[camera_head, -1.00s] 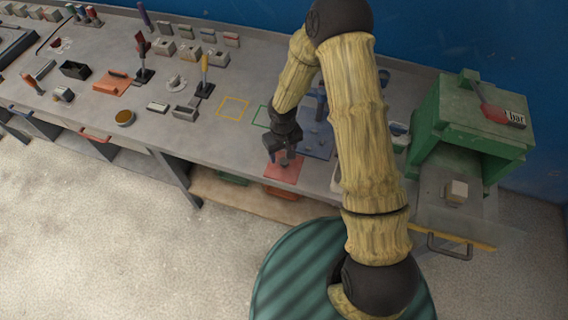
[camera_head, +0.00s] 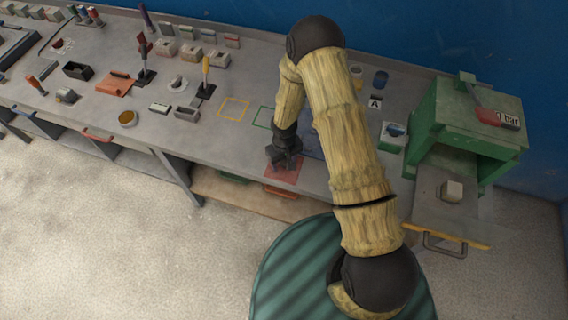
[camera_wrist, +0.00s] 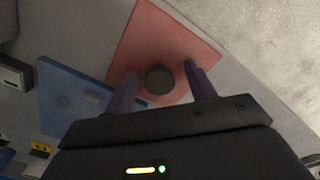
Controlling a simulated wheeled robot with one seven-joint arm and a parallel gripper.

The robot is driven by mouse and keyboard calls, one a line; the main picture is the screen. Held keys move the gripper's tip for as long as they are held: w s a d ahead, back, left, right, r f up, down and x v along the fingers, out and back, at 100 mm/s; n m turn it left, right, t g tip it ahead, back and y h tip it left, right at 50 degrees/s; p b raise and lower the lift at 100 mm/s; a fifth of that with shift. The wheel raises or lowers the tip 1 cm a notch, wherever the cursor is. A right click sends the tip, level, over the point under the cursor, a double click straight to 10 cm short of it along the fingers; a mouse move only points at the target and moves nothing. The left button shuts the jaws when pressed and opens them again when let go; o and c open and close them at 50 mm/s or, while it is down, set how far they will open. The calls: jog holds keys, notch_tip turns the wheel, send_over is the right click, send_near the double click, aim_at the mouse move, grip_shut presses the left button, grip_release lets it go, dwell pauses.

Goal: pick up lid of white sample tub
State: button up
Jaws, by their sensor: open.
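My gripper (camera_head: 285,164) is over the red square mat (camera_head: 287,178) near the front edge of the bench. In the wrist view my gripper (camera_wrist: 160,82) is open, its two fingers pointing at the red mat (camera_wrist: 185,45). A small dark grey round piece (camera_wrist: 160,79) shows between the fingertips, over the mat. I cannot tell whether it is the lid or whether a finger touches it. In the head view my gripper hides this piece. I cannot make out the white sample tub for certain.
The green press (camera_head: 470,115) stands at the right. Yellow (camera_head: 234,108) and green (camera_head: 262,117) outlined squares are empty.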

dwell(0.5)
jog(key=c, duration=1)
jog(key=shift+c, duration=0.2)
notch_tip(320, 180, up, 10)
jog(key=b, duration=0.2)
jog(key=shift+b, duration=0.3)
